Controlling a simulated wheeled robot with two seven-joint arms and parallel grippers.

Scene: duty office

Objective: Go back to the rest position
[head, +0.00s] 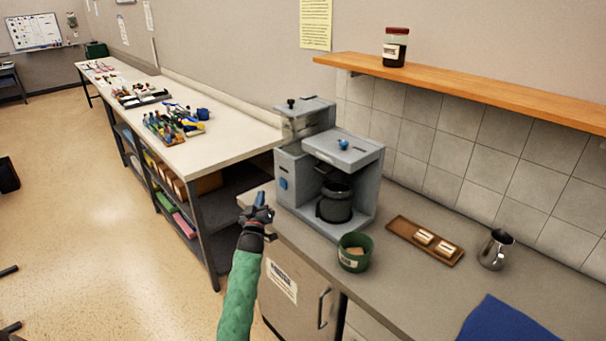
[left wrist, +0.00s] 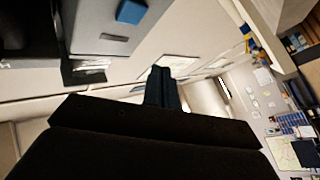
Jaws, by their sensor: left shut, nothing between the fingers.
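My left gripper (head: 260,207) is in front of the left front corner of the counter, at the end of my green-sleeved arm. Its fingers are shut with nothing between them. In the left wrist view the shut fingers (left wrist: 163,88) point away over the dark gripper body. The grey coffee machine (head: 345,160) stands on the counter, to the right of the gripper and apart from it. A dark pot (head: 335,203) sits inside the machine. My right gripper does not show.
A green tub (head: 354,262), a brown tray (head: 408,236) with two light pieces, a metal jug (head: 495,250) and a blue cloth (head: 510,322) lie on the counter. A wooden shelf (head: 480,92) holds a dark jar (head: 395,47). A workbench (head: 225,143) with tools stands left. Floor at left is mostly clear.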

